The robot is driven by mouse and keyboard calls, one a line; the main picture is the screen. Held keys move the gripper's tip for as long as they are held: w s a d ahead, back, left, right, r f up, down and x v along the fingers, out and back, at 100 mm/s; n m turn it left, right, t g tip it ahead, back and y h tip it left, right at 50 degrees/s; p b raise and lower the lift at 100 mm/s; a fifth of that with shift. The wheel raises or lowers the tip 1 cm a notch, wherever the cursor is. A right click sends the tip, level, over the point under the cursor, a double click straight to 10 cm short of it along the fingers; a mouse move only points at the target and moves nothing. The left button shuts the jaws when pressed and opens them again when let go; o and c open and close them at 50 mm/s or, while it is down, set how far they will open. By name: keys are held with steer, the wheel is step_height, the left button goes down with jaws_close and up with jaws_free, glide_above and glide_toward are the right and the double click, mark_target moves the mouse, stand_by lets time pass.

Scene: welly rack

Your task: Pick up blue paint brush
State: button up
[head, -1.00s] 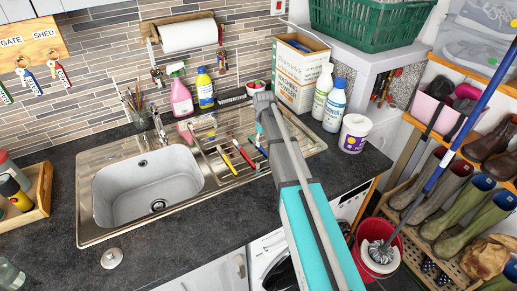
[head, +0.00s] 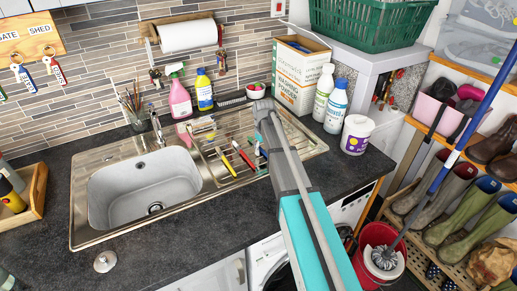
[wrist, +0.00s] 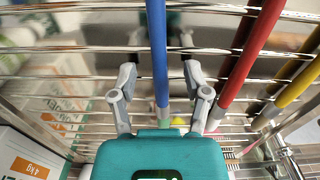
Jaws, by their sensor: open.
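The blue paint brush (wrist: 160,60) shows in the wrist view as a long blue handle running up the middle, over the metal drainer bars. My gripper (wrist: 160,78) is open, with one finger on each side of the blue handle; I cannot tell whether either finger touches it. In the head view my gripper (head: 265,112) is over the right part of the drainer, and my arm hides most of the blue brush. A red-handled brush (wrist: 249,65) lies just right of my right finger in the wrist view. A yellow-handled brush (wrist: 296,88) is further right.
The metal sink (head: 145,190) is left of the drainer. White bottles (head: 335,105) and a tub (head: 355,135) stand to the right. Dark worktop in front is mostly clear.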

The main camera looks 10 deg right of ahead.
jaws_close()
stand_by(0.3)
steer(key=shift+r, duration=0.15)
step_height(320, 180, up, 2)
steer(key=p, duration=0.2)
steer(key=shift+r+p, duration=0.25)
steer(key=shift+p, duration=0.1)
steer(key=s+r+p, duration=1)
steer(key=s, duration=0.4)
steer(key=shift+a, duration=0.1)
stand_by(0.4)
